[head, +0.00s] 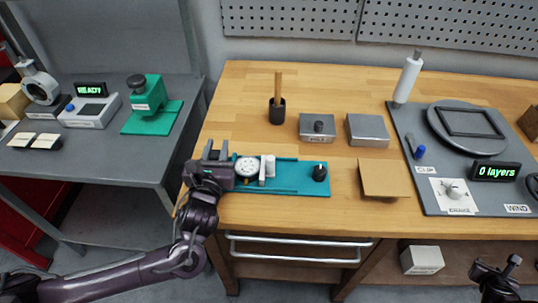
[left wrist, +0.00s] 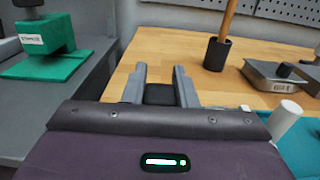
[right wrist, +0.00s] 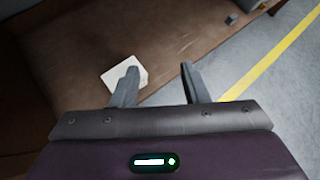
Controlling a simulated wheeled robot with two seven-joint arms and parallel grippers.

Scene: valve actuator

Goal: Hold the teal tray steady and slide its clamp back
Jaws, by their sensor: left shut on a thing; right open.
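The teal tray (head: 300,186) lies near the front edge of the wooden bench. A round white dial gauge (head: 246,168), a pale upright block (head: 267,168) and a black knob (head: 320,172) sit along it. I cannot tell which part is the clamp. My left gripper (head: 215,152) is at the tray's left end, shut on a dark block (left wrist: 160,95) that shows between its fingers in the left wrist view. My gripper hides that end of the tray. My right gripper (head: 499,262) is open and empty, low in front of the bench at right.
Behind the tray stand a black cup (head: 277,113) with a wooden handle and two grey metal boxes, one of them (head: 367,130) plain. A brown sheet (head: 383,178) lies right of the tray. A grey winding station (head: 425,185) fills the bench's right. A white box (head: 421,260) sits below.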

